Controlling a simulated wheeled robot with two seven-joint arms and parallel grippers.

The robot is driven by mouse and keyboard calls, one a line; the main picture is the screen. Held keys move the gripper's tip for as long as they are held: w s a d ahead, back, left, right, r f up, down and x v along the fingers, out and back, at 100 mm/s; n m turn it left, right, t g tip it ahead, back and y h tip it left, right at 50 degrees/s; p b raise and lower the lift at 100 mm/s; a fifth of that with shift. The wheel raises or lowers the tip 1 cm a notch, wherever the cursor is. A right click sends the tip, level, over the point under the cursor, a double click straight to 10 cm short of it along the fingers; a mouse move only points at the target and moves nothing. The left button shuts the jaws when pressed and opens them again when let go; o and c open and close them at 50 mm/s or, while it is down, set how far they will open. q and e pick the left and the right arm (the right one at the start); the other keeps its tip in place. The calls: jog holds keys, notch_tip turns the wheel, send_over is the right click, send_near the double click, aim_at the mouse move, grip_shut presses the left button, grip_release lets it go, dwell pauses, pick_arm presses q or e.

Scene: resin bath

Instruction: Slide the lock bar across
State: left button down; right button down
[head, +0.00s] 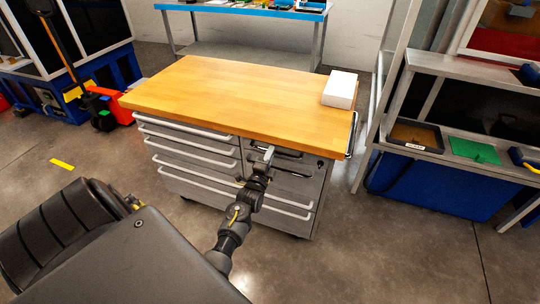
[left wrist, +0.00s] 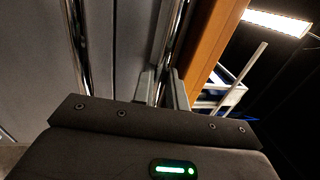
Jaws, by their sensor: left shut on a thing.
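A drawer cabinet (head: 200,156) with a wooden top stands in front of me. My left gripper (head: 268,153) is at its front, by the top right drawer, just below the worktop edge. In the left wrist view my left gripper (left wrist: 162,90) has its two fingers close together around a shiny metal bar (left wrist: 169,48) on the cabinet front. The bar also shows in the head view (head: 288,153), partly hidden by the gripper. I cannot tell from its look whether it is the lock bar or a drawer handle. My right gripper is not in view.
A white box (head: 340,90) sits on the right of the wooden top (head: 220,88). A push rail (head: 352,136) is on the cabinet's right side. A shelf unit with trays (head: 415,134) stands to the right. A pallet jack (head: 105,107) stands at the left. The floor before the cabinet is clear.

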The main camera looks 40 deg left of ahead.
pick_arm(q)
jog(key=d, duration=0.1)
jog(key=w+d, duration=0.1)
jog(key=d, duration=0.1)
jog(key=c, duration=1.7)
grip_release()
jog(key=shift+a, duration=0.1)
jog(key=shift+s, duration=0.15)
jog(key=v, duration=1)
jog(key=shift+s+b, duration=0.3)
jog(key=shift+f, duration=0.15)
